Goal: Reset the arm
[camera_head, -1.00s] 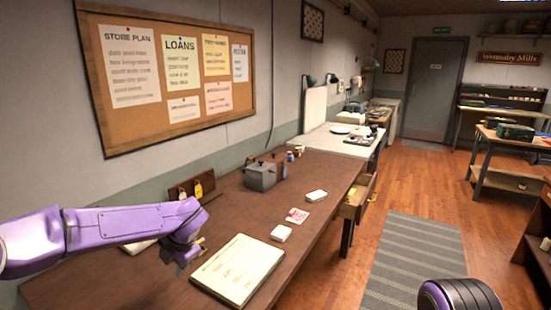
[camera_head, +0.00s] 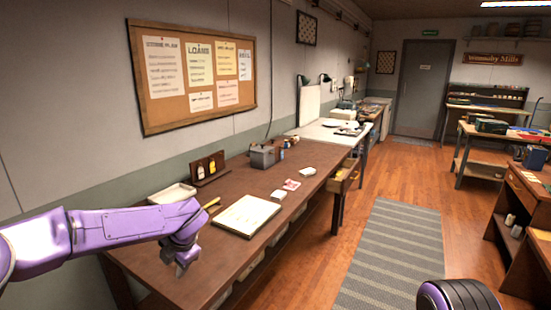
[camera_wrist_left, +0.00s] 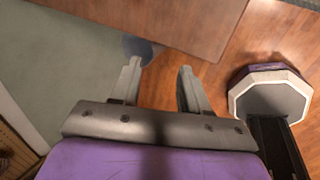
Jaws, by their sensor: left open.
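My left arm is purple and comes in from the left in the head view. Its gripper (camera_head: 182,264) points down near the front left end of the brown desk (camera_head: 225,180). In the left wrist view the gripper (camera_wrist_left: 160,75) has its two fingers apart with nothing between them. The desk edge and the wood floor show beyond the fingertips. A rounded dark and purple part of mine sits at the bottom right of the head view. My right gripper is not in view.
An open ledger (camera_head: 250,215), a white tray (camera_head: 172,193), a grey metal box (camera_head: 263,157) and small white items lie on the desk. A drawer (camera_head: 345,178) stands open at its far end. A striped rug (camera_head: 390,255) covers clear floor to the right.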

